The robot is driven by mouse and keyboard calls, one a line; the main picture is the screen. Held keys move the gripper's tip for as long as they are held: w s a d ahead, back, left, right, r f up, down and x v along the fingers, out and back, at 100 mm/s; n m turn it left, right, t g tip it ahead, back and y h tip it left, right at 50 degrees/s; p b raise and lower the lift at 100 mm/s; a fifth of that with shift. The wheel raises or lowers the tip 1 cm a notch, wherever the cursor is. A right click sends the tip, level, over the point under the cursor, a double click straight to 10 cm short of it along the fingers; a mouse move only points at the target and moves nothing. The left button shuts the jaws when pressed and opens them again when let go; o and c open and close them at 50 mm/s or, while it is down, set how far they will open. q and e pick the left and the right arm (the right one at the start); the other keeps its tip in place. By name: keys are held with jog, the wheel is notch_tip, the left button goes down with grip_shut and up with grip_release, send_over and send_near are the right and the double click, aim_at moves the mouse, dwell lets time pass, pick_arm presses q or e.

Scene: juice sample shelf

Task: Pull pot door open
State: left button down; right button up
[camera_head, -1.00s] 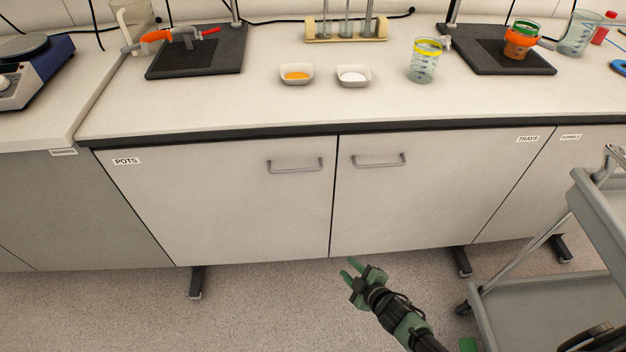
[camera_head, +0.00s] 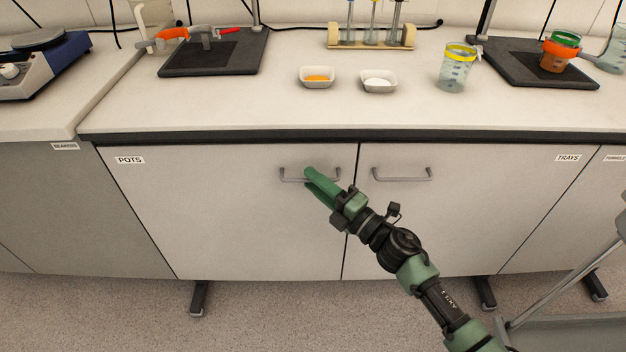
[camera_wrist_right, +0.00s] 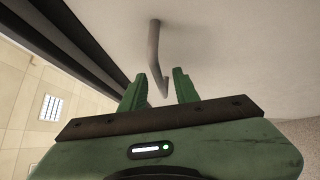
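The pot door (camera_head: 215,215) is a light grey cabinet door labelled POTS (camera_head: 130,160) at its upper left. It looks closed. Its bar handle (camera_head: 292,180) is at the upper right of the door and is partly covered by my right gripper. My right gripper (camera_head: 308,178) is green and reaches the handle from the lower right. In the right wrist view its two fingers (camera_wrist_right: 160,90) are apart, with the handle (camera_wrist_right: 155,55) running between them. The fingers do not look closed on it. My left gripper is not in view.
The trays door (camera_head: 480,220) with its own handle (camera_head: 402,178) is just right of the pot door. The worktop edge (camera_head: 300,137) runs above. Two small dishes (camera_head: 318,77) and a beaker (camera_head: 455,70) stand on top. A grey cart (camera_head: 570,300) is at lower right.

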jog(key=shift+w+a, duration=0.35)
grip_shut()
dwell(1.2)
